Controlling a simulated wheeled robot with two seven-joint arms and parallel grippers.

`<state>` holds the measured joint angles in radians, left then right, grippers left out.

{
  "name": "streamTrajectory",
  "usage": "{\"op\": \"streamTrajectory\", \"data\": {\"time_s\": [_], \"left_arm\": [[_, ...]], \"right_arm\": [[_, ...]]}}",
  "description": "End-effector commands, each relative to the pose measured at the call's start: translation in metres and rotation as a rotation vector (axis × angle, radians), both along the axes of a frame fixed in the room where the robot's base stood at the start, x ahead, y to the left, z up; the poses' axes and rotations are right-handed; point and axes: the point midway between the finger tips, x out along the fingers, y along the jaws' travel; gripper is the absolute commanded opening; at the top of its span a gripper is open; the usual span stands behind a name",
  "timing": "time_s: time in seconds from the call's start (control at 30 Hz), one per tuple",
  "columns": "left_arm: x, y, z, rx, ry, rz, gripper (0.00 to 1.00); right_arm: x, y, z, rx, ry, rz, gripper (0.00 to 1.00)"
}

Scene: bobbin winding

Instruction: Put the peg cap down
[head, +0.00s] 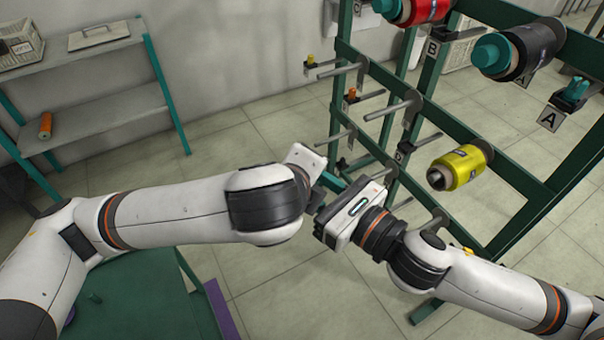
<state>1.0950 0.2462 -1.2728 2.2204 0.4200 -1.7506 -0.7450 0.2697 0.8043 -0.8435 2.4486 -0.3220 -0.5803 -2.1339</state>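Teal peg caps sit on the rack's upper pegs: one (492,52) at the end of the black bobbin (532,52), another (386,7) at the red bobbin (428,8). A small teal piece (332,182) shows between my two grippers; I cannot tell whether it is a cap or part of the rack. My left gripper (308,162) is in front of the rack's lower left side, its fingers mostly hidden. I cannot see what either one holds.
The green rack (480,135) has several bare pegs and a yellow bobbin (460,167). A shelf (95,120) at the left holds an orange spool (45,125) and a crate (18,45). A green table (150,300) stands at the lower left. Floor between is clear.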

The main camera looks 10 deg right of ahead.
Motion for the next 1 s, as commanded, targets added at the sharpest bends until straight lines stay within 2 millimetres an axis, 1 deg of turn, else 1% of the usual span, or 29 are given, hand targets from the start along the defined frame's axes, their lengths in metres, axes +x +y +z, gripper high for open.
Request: {"op": "streamTrajectory", "data": {"time_s": [0.03, 0.17, 0.2, 0.27, 0.3, 0.33, 0.4, 0.67, 0.77, 0.8, 0.83, 0.87, 0.97, 1.0], "left_arm": [[0.003, 0.002, 0.001, -0.002, -0.004, 0.012, 0.27], [0.004, 0.002, 0.002, -0.003, -0.006, 0.016, 0.26], [0.004, 0.003, 0.002, -0.003, -0.006, 0.017, 0.27], [0.004, 0.003, 0.002, -0.003, -0.007, 0.018, 0.27], [0.005, 0.003, 0.002, -0.003, -0.008, 0.019, 0.21], [0.005, 0.003, 0.002, -0.003, -0.007, 0.019, 0.2], [0.004, 0.003, 0.002, -0.003, -0.007, 0.019, 0.12], [0.004, 0.003, 0.002, -0.001, -0.007, 0.018, 0.12], [0.005, 0.004, 0.002, -0.001, -0.008, 0.02, 0.11], [0.005, 0.004, 0.003, -0.001, -0.008, 0.022, 0.06], [0.006, 0.004, 0.003, -0.001, -0.009, 0.024, 0.06], [0.006, 0.005, 0.003, -0.001, -0.009, 0.026, 0.01], [0.007, 0.005, 0.004, -0.001, -0.011, 0.028, 0.0], [0.007, 0.006, 0.004, -0.001, -0.012, 0.028, 0.0]], "right_arm": [[0.0, 0.0, -0.002, -0.004, 0.003, -0.001, 0.04], [0.0, 0.0, -0.002, -0.005, 0.004, -0.001, 0.04], [0.0, 0.0, -0.002, -0.005, 0.004, -0.002, 0.38], [0.0, 0.0, -0.003, -0.005, 0.005, -0.001, 0.48], [0.0, 0.0, -0.003, -0.005, 0.005, -0.002, 0.54], [0.0, 0.0, -0.003, -0.005, 0.005, -0.002, 0.54], [0.0, 0.0, -0.003, -0.005, 0.005, -0.002, 0.54], [-0.002, -0.004, -0.007, -0.006, 0.006, -0.024, 0.54], [-0.003, -0.011, -0.013, -0.007, 0.01, -0.058, 0.53], [-0.004, -0.015, -0.016, -0.009, 0.011, -0.077, 0.51], [-0.005, -0.018, -0.018, -0.009, 0.012, -0.091, 0.5], [-0.006, -0.021, -0.021, -0.011, 0.012, -0.106, 0.51], [-0.008, -0.031, -0.029, -0.012, 0.012, -0.158, 0.52], [-0.009, -0.035, -0.032, -0.013, 0.013, -0.178, 0.57]]}}
